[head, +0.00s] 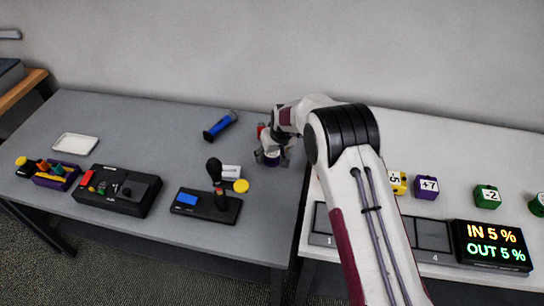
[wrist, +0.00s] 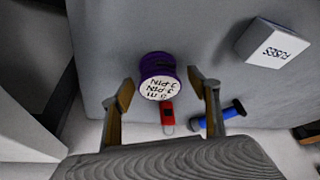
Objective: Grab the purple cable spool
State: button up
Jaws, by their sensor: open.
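My gripper (wrist: 160,82) is open, with one finger on either side of the spool and visible gaps between. In the head view my gripper (head: 272,150) is at the right part of the grey table, and the spool (head: 271,159) shows partly between its fingers. Whether the fingertips reach down beside the spool or stop above it is hard to tell.
A red item with a metal loop (wrist: 167,116) lies close to the spool. A blue flashlight (head: 220,125) lies behind and left. A white "FUSES" box (wrist: 274,45), a black soldering-type device (head: 207,205) and a white tray (head: 75,144) are on the table. Numbered cubes (head: 426,187) stand on the right table.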

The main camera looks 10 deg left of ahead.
jog(key=c, duration=1.3)
jog(key=shift+r, duration=0.1)
jog(key=shift+r, duration=4.9)
